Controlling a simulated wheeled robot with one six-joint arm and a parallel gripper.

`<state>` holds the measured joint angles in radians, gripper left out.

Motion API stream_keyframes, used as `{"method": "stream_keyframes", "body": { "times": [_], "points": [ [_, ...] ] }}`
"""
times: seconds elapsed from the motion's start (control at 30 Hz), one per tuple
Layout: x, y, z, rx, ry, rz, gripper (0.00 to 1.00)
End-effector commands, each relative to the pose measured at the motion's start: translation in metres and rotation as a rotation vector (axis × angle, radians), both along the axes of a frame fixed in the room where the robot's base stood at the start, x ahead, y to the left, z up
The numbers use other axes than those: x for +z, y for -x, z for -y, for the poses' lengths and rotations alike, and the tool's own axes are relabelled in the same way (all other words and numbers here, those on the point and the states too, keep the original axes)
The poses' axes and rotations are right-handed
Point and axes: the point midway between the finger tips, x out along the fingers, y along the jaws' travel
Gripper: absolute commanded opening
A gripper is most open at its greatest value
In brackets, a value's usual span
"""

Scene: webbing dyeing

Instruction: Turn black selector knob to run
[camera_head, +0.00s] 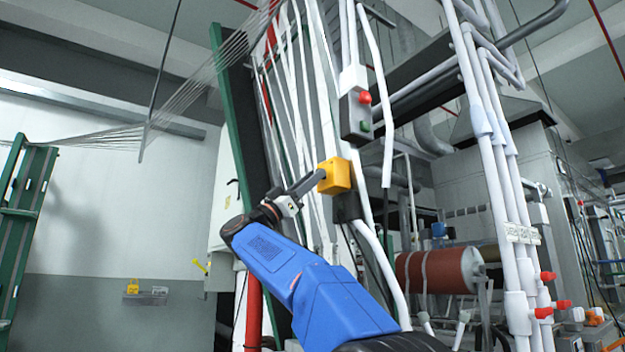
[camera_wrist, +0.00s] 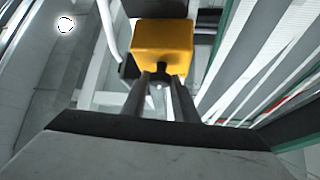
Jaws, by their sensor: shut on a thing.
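A yellow box (camera_head: 340,176) is mounted on the upright post in the middle of the head view. In the wrist view the yellow box (camera_wrist: 162,40) fills the top centre. The black selector knob (camera_wrist: 160,67) sits on its near face, mostly hidden by my fingers. My gripper (camera_head: 318,177) reaches up to the left side of the box. In the wrist view my gripper (camera_wrist: 163,80) has its two fingers shut on the knob, one on each side. I cannot read the knob's setting or any label.
Above the box hangs a grey control box (camera_head: 353,115) with a red button (camera_head: 365,98) and a green button (camera_head: 365,126). White pipes and webbing strands run close around the post. A red-brown roller (camera_head: 437,270) stands at the lower right.

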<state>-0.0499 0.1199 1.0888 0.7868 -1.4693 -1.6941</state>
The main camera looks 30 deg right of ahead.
Motion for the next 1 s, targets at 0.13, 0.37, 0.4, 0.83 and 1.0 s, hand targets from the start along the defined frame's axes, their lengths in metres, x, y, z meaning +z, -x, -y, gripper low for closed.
{"method": "stream_keyframes", "body": {
  "times": [0.13,0.37,0.4,0.83,1.0],
  "points": [
    [-0.0004,-0.0038,-0.0003,0.000,-0.004,0.131,0.04],
    [-0.0001,-0.0053,-0.0003,0.000,-0.011,0.303,0.04],
    [0.0005,-0.0050,-0.0002,0.000,-0.012,0.328,0.04],
    [0.0011,-0.0058,-0.0003,-0.001,-0.018,0.503,0.04],
    [0.0012,-0.0060,-0.0002,-0.001,-0.020,0.544,0.04]
  ]
}}
